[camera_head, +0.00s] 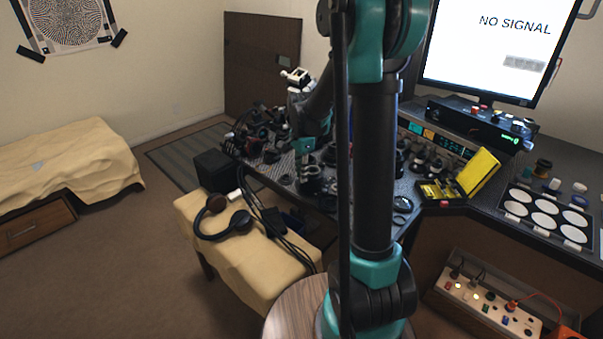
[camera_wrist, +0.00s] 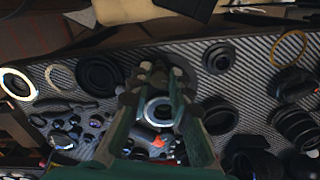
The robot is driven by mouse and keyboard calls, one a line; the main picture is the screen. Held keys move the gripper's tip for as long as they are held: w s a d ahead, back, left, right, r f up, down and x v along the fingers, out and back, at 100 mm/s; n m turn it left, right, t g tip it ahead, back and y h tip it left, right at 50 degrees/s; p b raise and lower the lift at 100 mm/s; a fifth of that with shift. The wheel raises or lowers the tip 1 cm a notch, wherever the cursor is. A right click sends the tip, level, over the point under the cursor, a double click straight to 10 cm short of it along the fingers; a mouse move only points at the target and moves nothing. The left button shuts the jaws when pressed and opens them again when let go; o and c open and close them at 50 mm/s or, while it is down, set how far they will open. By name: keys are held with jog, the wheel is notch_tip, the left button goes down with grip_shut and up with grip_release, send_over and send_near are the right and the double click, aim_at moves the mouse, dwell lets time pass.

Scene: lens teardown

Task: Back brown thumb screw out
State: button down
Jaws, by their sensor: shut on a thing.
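My gripper (camera_wrist: 160,80) points down over the dark, patterned bench (camera_wrist: 205,95), its two green fingers reaching up the wrist view. The fingertips are closed around a small dark thing, which I take to be the brown thumb screw; the tips hide most of it and its colour is unclear. A lens part with a pale ring (camera_wrist: 158,110) shows between the fingers, below the tips. In the head view my gripper (camera_head: 309,172) is small, above the lens parts on the bench, and the screw cannot be made out there.
Loose rings and lens barrels crowd the bench, with a black barrel (camera_wrist: 296,125) at right and a pale ring (camera_wrist: 18,84) at left. Small parts (camera_wrist: 75,128) lie lower left. In the head view, headphones (camera_head: 222,222) lie on a padded stool and a yellow case (camera_head: 478,171) stands at right.

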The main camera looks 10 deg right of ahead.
dwell(0.3)
jog(key=c, duration=1.4)
grip_release()
jog(key=shift+o, duration=0.2)
jog(key=shift+r, duration=0.1)
notch_tip(320, 180, up, 12)
jog(key=s+d+f+n+t, duration=0.1)
jog(key=s+f+n+t, duration=0.1)
jog(key=s+f+n, duration=0.5)
jog(key=s+d+f+n+t, duration=0.2)
jog(key=s+f+n, duration=0.4)
jog(key=s, duration=0.9)
jog(key=shift+s+d+f+n, duration=0.15)
jog(key=shift+s+f+n, duration=0.25)
jog(key=shift+n, duration=0.4)
